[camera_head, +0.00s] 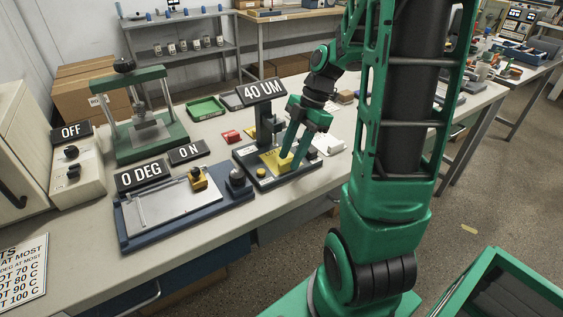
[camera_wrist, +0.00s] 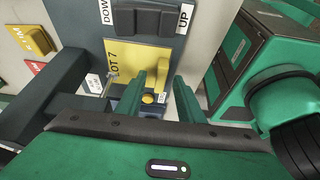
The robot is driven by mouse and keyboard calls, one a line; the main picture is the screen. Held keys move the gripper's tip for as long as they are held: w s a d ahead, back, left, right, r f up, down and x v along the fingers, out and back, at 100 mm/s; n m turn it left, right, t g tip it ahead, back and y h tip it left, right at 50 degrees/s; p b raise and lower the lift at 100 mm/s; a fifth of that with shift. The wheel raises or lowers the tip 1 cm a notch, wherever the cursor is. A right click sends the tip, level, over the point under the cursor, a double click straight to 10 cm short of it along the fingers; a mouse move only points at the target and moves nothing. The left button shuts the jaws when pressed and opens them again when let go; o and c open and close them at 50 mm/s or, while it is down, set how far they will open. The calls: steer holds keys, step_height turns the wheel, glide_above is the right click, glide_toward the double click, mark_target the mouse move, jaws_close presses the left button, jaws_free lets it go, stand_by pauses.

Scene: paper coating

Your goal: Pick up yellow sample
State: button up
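A yellow sheet marked LOT 7 (camera_wrist: 122,62) lies flat on the dark stage of a gauge device; in the head view this sheet (camera_head: 269,160) lies under the 40 UM sign. My gripper (camera_head: 291,162) points down at the device from above. No firm hold on the sheet shows. Whether the fingertips touch the sheet or the stage is unclear.
The gauge's dark post (camera_wrist: 48,92) stands close left of my gripper in the wrist view. Small red (camera_head: 231,136) and white (camera_head: 329,144) items lie nearby.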

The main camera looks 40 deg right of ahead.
steer(key=shift+a+f, duration=0.2)
steer(key=shift+f, duration=0.3)
jaws_close()
steer(key=shift+r, duration=0.15)
